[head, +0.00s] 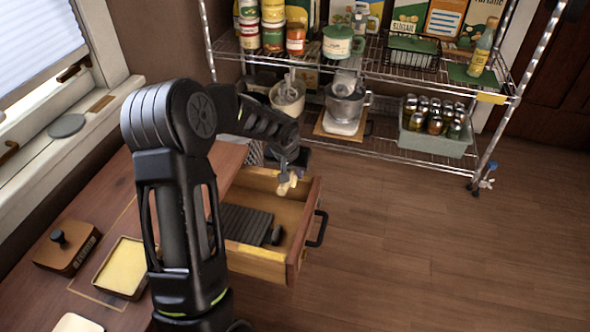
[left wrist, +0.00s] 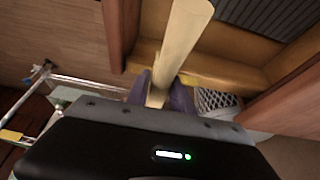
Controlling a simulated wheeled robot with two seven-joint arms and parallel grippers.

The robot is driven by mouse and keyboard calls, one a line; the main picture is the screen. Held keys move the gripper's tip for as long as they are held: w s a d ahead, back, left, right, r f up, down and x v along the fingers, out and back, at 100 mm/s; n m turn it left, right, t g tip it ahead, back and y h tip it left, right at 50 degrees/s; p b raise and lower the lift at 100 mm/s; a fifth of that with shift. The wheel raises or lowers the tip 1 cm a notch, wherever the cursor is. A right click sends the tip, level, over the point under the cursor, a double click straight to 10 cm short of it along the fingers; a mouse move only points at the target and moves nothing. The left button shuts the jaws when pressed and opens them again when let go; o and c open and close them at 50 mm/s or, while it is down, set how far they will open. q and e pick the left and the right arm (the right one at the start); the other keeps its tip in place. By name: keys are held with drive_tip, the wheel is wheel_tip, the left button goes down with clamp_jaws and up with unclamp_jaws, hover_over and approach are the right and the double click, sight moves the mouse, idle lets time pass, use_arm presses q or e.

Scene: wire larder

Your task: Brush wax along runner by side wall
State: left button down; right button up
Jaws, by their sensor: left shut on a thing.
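An open wooden drawer (head: 297,238) sticks out from the bench, with a dark handle on its front. My left gripper (head: 287,178) is over the drawer's far side wall and shut on a pale brush (head: 288,186). In the left wrist view my left gripper (left wrist: 161,92) has its fingers around the brush's pale, stick-like handle (left wrist: 183,32). I cannot make out bristles or whether the brush touches the wall. The runner cannot be told apart. A square tray of yellow wax (head: 122,266) lies on the bench. My right gripper is out of view.
A dark ribbed insert (head: 246,223) lies in the drawer. A brown box with a knobbed lid (head: 66,250) stands on the bench (head: 105,205). A wire rack (head: 430,160) of jars and pots stands behind. The floor at right is clear.

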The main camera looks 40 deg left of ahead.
use_arm(q)
drive_tip(key=shift+s+a+f, duration=0.35)
drive_tip(key=shift+a+f, duration=0.15)
drive_tip(key=shift+f, duration=0.05)
drive_tip(key=shift+s+a+f, duration=0.15)
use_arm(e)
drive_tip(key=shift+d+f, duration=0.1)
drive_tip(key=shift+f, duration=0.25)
use_arm(q)
drive_tip(key=shift+s, duration=0.1)
drive_tip(key=r+p, duration=0.2)
drive_tip(key=r, duration=0.1)
drive_tip(key=r+p, duration=0.4)
drive_tip(key=r, duration=0.1)
drive_tip(key=shift+w+r+p, duration=0.35)
drive_tip(key=shift+w, duration=0.05)
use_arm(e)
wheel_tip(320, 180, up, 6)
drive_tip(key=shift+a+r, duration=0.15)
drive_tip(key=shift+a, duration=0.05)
